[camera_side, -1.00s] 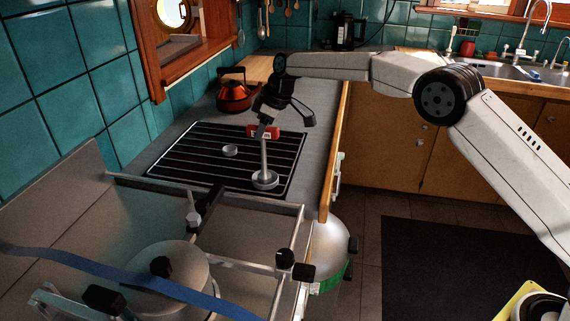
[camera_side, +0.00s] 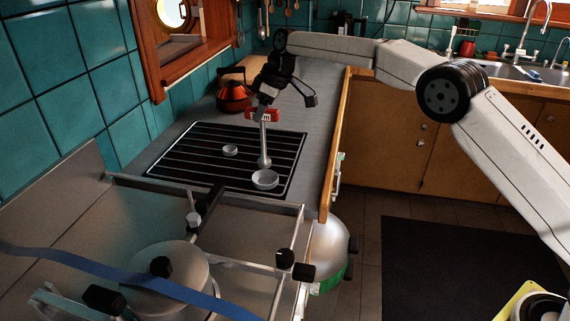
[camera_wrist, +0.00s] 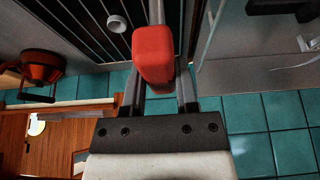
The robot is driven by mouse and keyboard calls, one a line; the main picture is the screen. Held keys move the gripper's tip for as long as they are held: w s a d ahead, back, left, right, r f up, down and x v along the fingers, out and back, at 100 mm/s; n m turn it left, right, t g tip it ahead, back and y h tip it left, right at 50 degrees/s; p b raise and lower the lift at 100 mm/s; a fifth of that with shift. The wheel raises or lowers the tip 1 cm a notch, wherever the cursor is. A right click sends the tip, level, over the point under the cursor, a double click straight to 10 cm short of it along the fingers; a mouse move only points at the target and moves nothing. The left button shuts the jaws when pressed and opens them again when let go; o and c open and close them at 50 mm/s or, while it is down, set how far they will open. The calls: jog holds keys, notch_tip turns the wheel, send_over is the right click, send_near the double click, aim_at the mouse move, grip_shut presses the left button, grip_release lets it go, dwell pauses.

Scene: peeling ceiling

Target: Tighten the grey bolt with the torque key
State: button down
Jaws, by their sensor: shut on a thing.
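My gripper (camera_side: 265,110) is shut on the red handle of the torque key (camera_side: 263,138). In the wrist view the red handle (camera_wrist: 153,52) sits between the two fingers of my gripper (camera_wrist: 158,85), with a bit of its metal shaft beyond. The key hangs nearly upright, its rounded lower end over the black grill. A round light-grey piece (camera_side: 265,179) lies just in front of that end, and the two look apart. A small grey knob-like part (camera_side: 193,220) stands on the metal frame at the front. I cannot tell which part is the grey bolt.
A small pale ring (camera_side: 230,150) lies on the grill (camera_side: 180,158). The metal frame (camera_side: 230,193), with black knobs and a blue strap (camera_side: 130,280), fills the front left.

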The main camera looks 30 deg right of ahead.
jog(key=shift+d+r, duration=0.1)
jog(key=shift+d, duration=0.05)
jog(key=shift+s+d+r+m, duration=0.2)
jog(key=shift+s+d+m, duration=0.1)
jog(key=shift+s+d, duration=0.3)
jog(key=s+d+m+t+h, duration=0.1)
jog(key=s+d+m, duration=0.1)
jog(key=s+d, duration=0.35)
jog(key=s+d+m, duration=0.2)
jog(key=s+d, duration=0.1)
jog(key=s, duration=0.6)
jog(key=a+r+n, duration=0.2)
jog(key=a+r, duration=0.3)
jog(key=a, duration=1.2)
jog(key=w+a+r+n+g+y, duration=0.1)
jog(key=a+r, duration=0.5)
jog(key=a, duration=1)
jog(key=shift+a+n, duration=0.35)
jog(key=shift+n, duration=0.45)
jog(key=shift+w+f, duration=0.15)
jog(key=shift+f, duration=2.05)
